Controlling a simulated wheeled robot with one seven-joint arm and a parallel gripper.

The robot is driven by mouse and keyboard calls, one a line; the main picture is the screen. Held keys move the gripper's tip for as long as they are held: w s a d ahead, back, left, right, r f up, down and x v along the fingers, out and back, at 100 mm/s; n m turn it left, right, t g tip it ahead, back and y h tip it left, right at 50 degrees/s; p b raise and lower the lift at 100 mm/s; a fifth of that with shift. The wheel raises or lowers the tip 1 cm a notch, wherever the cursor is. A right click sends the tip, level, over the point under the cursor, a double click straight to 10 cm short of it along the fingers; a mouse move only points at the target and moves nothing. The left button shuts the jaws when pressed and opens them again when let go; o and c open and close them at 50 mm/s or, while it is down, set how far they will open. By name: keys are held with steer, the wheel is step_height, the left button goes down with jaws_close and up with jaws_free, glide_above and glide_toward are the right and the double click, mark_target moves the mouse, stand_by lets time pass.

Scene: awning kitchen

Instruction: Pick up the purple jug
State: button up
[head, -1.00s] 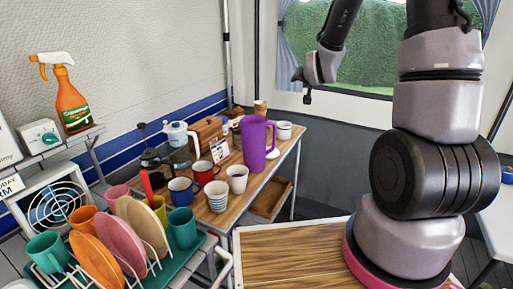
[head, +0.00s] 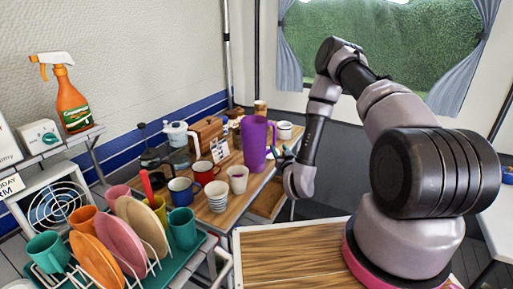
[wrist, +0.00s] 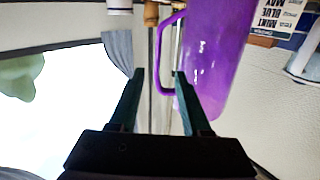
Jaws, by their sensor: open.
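The purple jug (head: 255,146) stands upright on the wooden table, its handle on the right side. In the wrist view the jug (wrist: 212,60) fills the upper middle right, with its handle (wrist: 161,55) toward the left. My gripper (wrist: 159,74) is open and empty. In the wrist view the handle's outer bar shows between its two dark green fingers, and the right finger overlaps the jug's side. Whether the fingers are level with the handle in depth I cannot tell. In the head view my gripper (head: 281,153) is close to the jug's right, its tips small.
A white cup (head: 284,131) stands behind and right of the jug. A dish rack (head: 130,262) with plates and mugs fills the front left.

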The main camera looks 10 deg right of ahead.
mark_target(275, 138)
steer(key=w, duration=0.9)
steer(key=shift+w+a+r, duration=0.1)
steer(key=shift+w+r, duration=0.15)
jaws_close()
stand_by(1.1)
